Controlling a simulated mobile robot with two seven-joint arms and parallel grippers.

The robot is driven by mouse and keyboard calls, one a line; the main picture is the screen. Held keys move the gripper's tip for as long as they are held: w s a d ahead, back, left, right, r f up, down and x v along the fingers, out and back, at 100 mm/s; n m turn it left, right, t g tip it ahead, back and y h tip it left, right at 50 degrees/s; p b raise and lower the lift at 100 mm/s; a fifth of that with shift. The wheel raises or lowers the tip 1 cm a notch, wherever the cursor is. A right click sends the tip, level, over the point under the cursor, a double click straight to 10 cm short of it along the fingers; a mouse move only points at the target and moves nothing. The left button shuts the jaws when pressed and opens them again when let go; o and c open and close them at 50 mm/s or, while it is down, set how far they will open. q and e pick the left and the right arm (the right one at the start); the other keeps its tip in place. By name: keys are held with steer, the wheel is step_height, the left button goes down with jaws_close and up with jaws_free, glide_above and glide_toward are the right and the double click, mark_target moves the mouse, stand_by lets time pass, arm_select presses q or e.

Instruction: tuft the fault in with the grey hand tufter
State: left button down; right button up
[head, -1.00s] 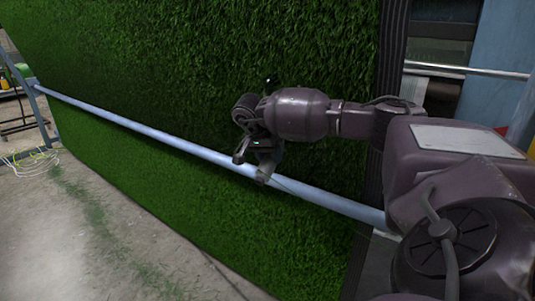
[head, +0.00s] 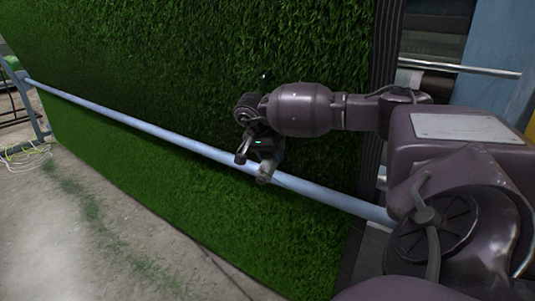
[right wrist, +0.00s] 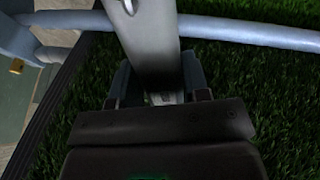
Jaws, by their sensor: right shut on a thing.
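The green turf (head: 150,60) hangs as a tall sheet in front of me. My right gripper (head: 255,157) is in front of it, close to the pale rail. It is shut on the grey hand tufter (head: 266,170), of which only a short piece shows below the jaws. In the right wrist view the tufter's smooth grey body (right wrist: 153,38) stands between the two fingers (right wrist: 158,82) and runs out of the top of the picture. I cannot make out the fault in the turf. My left gripper is not in view.
A pale rail (head: 130,122) crosses the turf's front from left to lower right, just by my right gripper. A dark edge strip (head: 388,50) bounds the turf at the right. Cables (head: 25,152) lie on the floor at far left. Concrete floor at lower left is open.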

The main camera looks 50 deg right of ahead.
steer(key=shift+w+d+r, duration=0.1)
steer(key=shift+w+r+b, duration=0.1)
steer(key=shift+w+b, duration=0.1)
steer(key=shift+b, duration=0.15)
steer(key=shift+r, duration=0.15)
steer(key=shift+w, duration=0.15)
steer(key=shift+w+b, duration=0.5)
steer(key=shift+w, duration=0.55)
steer(key=shift+w, duration=0.1)
steer(key=shift+w+a+b, duration=0.25)
steer(key=shift+w+b, duration=0.2)
steer(key=shift+w, duration=0.4)
steer(key=shift+w, duration=0.1)
